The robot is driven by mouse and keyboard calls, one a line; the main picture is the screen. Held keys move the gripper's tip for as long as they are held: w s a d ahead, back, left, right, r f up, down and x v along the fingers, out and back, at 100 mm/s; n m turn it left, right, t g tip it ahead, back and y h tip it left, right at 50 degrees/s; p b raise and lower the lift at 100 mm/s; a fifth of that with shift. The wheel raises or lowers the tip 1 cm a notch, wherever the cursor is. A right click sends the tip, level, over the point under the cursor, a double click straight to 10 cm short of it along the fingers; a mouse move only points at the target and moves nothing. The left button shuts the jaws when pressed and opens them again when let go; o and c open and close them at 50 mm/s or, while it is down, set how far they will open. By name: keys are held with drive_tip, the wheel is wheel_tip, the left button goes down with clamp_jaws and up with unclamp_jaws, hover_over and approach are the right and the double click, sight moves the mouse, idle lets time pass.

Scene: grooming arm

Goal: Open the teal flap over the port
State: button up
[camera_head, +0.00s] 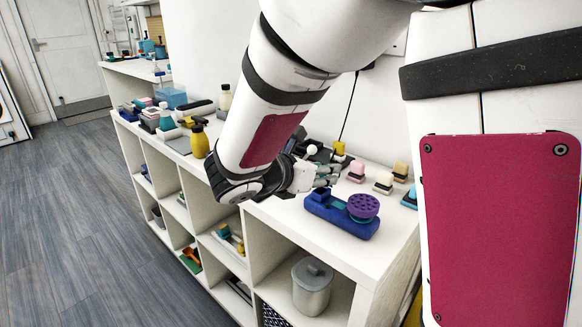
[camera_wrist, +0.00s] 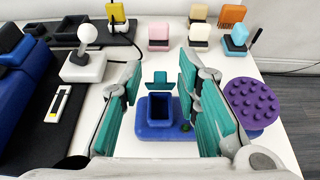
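A blue housing with a square port (camera_wrist: 158,130) sits in the middle of the wrist view, between and below my fingers. Its dark opening shows from above. The small teal flap (camera_wrist: 157,78) shows at the port's far side, looking raised off the opening. My gripper (camera_wrist: 160,98) is open and empty, with one teal-padded finger on each side of the port. In the head view my gripper (camera_head: 326,174) is just above and behind the blue device (camera_head: 338,217); the flap cannot be made out there.
A white-knobbed joystick (camera_wrist: 84,65) stands left. Several coloured blocks, among them a pink one (camera_wrist: 158,38), stand behind. The white shelf top (camera_head: 377,257) ends just in front of the device.

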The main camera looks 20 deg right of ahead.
drive_tip(key=shift+w+d+f, duration=0.25)
drive_tip(key=shift+d, duration=0.3)
clamp_jaws()
drive_tip(key=shift+r+p, duration=0.1)
drive_tip(key=shift+p, duration=0.25)
